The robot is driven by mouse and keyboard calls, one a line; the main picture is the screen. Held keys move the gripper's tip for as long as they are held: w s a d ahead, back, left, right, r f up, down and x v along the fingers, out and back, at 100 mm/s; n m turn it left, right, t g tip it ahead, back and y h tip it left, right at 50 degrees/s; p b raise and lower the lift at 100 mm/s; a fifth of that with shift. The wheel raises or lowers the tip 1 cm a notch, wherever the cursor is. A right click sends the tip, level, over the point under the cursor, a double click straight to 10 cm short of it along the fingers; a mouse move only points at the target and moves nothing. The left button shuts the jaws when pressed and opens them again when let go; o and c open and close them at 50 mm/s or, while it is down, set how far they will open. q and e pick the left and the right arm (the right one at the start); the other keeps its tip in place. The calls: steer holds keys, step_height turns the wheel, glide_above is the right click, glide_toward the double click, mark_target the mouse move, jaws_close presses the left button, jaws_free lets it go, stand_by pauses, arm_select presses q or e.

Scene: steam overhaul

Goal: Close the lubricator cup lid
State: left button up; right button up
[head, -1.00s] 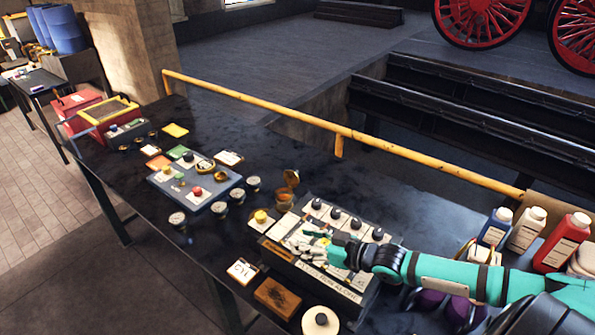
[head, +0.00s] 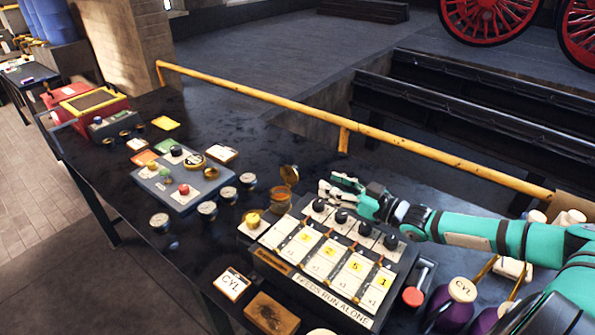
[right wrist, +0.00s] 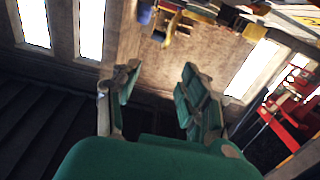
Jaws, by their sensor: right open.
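The brass lubricator cup (head: 279,199) stands on the dark bench in the head view, behind the upper left corner of the numbered box. Its round lid (head: 289,175) is raised and tilted open above the cup. My right gripper (head: 328,189) is open and empty, a short way right of the cup and lid, above the far edge of the numbered box. It looks apart from the lid. The right wrist view shows its two spread green fingers (right wrist: 158,88) with nothing between them. The cup does not show clearly there. My left gripper is not in view.
The numbered box (head: 318,262) with black knobs lies below my right gripper. A yellow rail (head: 400,144) runs along the bench's far side. A blue-grey panel (head: 180,186) with coloured buttons and several small round tins lie to the left. Purple bottles (head: 448,300) stand at right.

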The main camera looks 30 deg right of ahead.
mark_target(295, 168)
steer(key=shift+w+d+f+b, duration=0.3)
steer(key=shift+w+f, duration=0.15)
steer(key=shift+f, duration=0.25)
steer(key=shift+w+f, duration=0.1)
steer(key=shift+w, duration=0.1)
steer(key=shift+w+a+b, duration=0.1)
steer(key=shift+w+b, duration=0.1)
steer(key=shift+b, duration=0.35)
steer(key=b+x, duration=0.5)
steer(key=shift+w+a, duration=0.15)
steer(key=shift+a, duration=0.05)
steer(key=shift+r+b+x, duration=0.1)
steer(key=shift+b+x, duration=0.2)
steer(key=shift+x, duration=1.1)
steer(key=shift+r+b+x, duration=0.15)
steer(key=shift+b+x, duration=0.1)
steer(key=shift+x, duration=1.15)
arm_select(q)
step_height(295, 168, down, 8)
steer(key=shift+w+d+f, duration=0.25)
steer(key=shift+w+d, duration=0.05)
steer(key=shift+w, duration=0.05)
